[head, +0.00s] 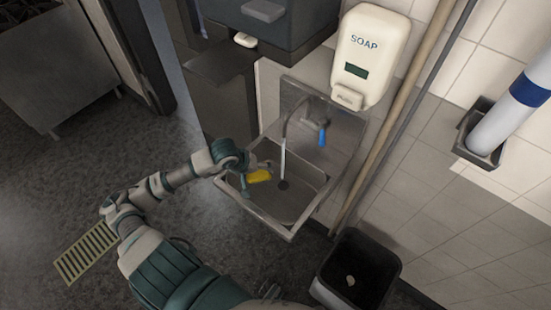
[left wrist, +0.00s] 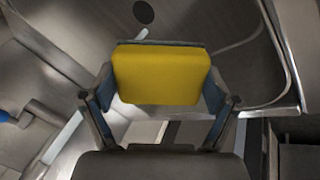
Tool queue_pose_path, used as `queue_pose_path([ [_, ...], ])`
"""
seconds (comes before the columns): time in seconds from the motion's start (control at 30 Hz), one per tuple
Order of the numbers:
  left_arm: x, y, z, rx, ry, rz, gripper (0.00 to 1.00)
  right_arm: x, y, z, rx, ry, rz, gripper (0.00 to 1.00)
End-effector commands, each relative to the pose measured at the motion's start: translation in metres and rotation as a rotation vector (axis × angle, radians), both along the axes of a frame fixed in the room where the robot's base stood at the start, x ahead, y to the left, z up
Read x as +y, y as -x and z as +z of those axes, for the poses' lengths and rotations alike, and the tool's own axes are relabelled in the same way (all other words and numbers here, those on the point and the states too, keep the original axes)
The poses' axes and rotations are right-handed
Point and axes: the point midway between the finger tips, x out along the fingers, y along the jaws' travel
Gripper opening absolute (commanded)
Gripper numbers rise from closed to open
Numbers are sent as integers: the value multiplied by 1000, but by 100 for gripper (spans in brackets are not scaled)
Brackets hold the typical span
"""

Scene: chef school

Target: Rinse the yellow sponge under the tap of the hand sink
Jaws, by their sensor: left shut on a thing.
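The yellow sponge (head: 259,176) is held over the left part of the metal hand sink (head: 307,206). My left gripper (head: 257,171) is shut on it. In the left wrist view the sponge (left wrist: 160,75) sits between both fingers of the left gripper (left wrist: 160,80). The tap (head: 302,101) has a curved spout and a blue lever (head: 322,137). A pale stream (head: 283,157) runs from the spout down toward the dark drain (head: 284,184). The sponge is left of this stream in the head view, apart from it. My right gripper is not visible.
A white soap dispenser (head: 368,55) hangs on the tiled wall above the sink. Pipes (head: 398,105) run down the wall on the right. A black bin (head: 357,268) stands below right. A dark dispenser (head: 275,25) is above left. Open floor lies left.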

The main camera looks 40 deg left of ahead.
Motion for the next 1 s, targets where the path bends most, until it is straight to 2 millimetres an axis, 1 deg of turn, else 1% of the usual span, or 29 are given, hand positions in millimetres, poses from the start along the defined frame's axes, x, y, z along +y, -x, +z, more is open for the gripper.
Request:
queue_pose_path([
  [0.13, 2, 4, 3, 1, -1, 0, 50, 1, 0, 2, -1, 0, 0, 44],
  [0.3, 4, 18, 15, 2, -3, -2, 50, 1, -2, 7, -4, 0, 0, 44],
  [0.63, 7, 45, 38, 1, 0, 0, 50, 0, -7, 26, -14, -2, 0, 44],
  [0.8, 8, 49, 41, 1, -1, -1, 50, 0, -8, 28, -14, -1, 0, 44],
  [1.0, 9, 49, 40, 1, -1, 0, 50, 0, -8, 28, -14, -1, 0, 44],
])
